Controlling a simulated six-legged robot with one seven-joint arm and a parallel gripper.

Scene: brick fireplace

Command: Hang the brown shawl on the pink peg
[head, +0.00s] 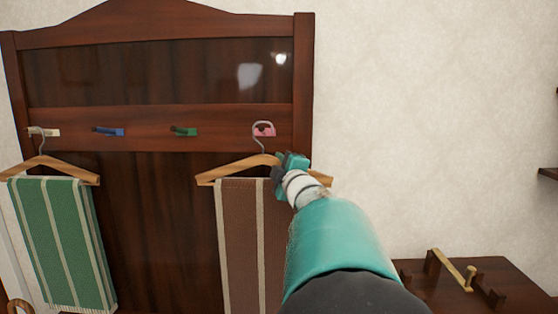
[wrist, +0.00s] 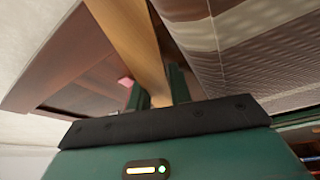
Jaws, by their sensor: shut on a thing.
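The brown shawl (head: 236,240) with pale stripes hangs from a wooden hanger (head: 232,170) in the head view. The hanger's metal hook is up at the pink peg (head: 264,129) and appears to loop around it; whether it bears on the peg I cannot tell. My gripper (head: 291,164) is shut on the hanger's wooden bar, right of the hook. In the wrist view the hanger bar (wrist: 135,45) runs between the fingers, the shawl (wrist: 245,45) is at the right, and the pink peg (wrist: 126,81) shows small behind. My arm hides part of the shawl's right side.
A green striped shawl (head: 62,235) hangs on another hanger at the white peg (head: 44,132). The blue peg (head: 109,131) and green peg (head: 184,131) are bare. A dark wooden table (head: 480,285) with a wooden stand is at lower right.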

